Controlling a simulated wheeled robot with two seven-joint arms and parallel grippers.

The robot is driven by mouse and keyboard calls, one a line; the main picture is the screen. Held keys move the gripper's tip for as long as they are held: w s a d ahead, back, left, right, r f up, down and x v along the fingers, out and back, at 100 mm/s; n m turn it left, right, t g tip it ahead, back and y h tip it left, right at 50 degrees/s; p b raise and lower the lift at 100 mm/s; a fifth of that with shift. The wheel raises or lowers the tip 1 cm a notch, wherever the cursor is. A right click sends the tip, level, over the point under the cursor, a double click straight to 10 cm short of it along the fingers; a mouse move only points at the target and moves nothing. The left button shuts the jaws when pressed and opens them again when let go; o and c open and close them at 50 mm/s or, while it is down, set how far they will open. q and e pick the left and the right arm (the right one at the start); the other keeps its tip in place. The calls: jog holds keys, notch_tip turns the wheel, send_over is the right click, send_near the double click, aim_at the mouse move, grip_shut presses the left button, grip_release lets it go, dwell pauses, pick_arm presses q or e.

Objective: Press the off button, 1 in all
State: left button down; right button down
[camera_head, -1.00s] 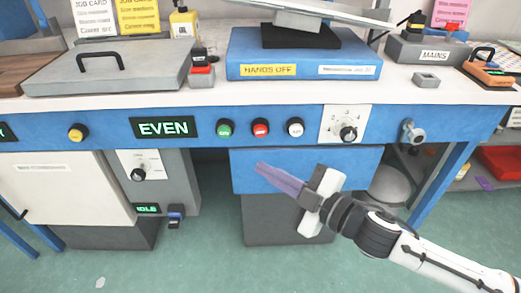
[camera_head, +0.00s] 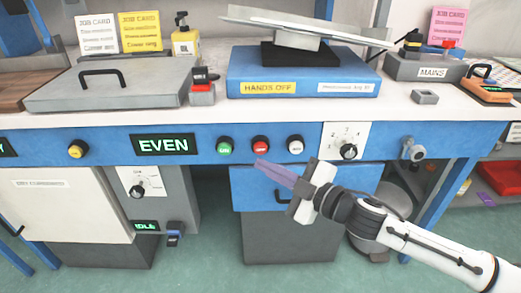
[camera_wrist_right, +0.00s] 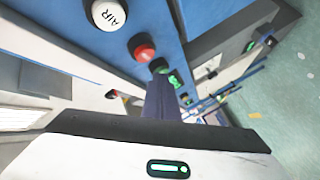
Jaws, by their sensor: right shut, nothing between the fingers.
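A red button (camera_head: 260,145) sits on the blue front panel, between a green button (camera_head: 225,147) and a white one (camera_head: 295,146); I cannot read its label. In the right wrist view the red button (camera_wrist_right: 144,53) lies between the white button marked AIR (camera_wrist_right: 109,14) and the green one (camera_wrist_right: 174,80). My right gripper (camera_head: 260,165) is shut and empty, its purple fingers pointing at the panel. The fingertips are just below the red button in the head view; I cannot tell any contact. My left gripper is not in view.
A dial (camera_head: 348,151) and a grey knob (camera_head: 413,149) are right of the buttons. A yellow button (camera_head: 77,149) and the EVEN display (camera_head: 163,145) are to the left. A blue drawer (camera_head: 338,198) is below. A MAINS box (camera_head: 428,71) stands on the bench.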

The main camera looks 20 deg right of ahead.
aim_at(254, 151)
jog(key=shift+w+d, duration=0.25)
jog(key=shift+w, duration=0.75)
dwell(0.6)
dwell(0.7)
jog(key=shift+w+d+p, duration=0.1)
jog(key=shift+w+p, duration=0.3)
jog(key=shift+w+d, duration=0.2)
jog(key=shift+w, duration=0.35)
dwell(0.7)
jog(key=shift+s, duration=0.1)
jog(key=shift+s+a+p, duration=0.25)
jog(key=shift+s+p, duration=0.2)
jog(key=shift+s, duration=0.4)
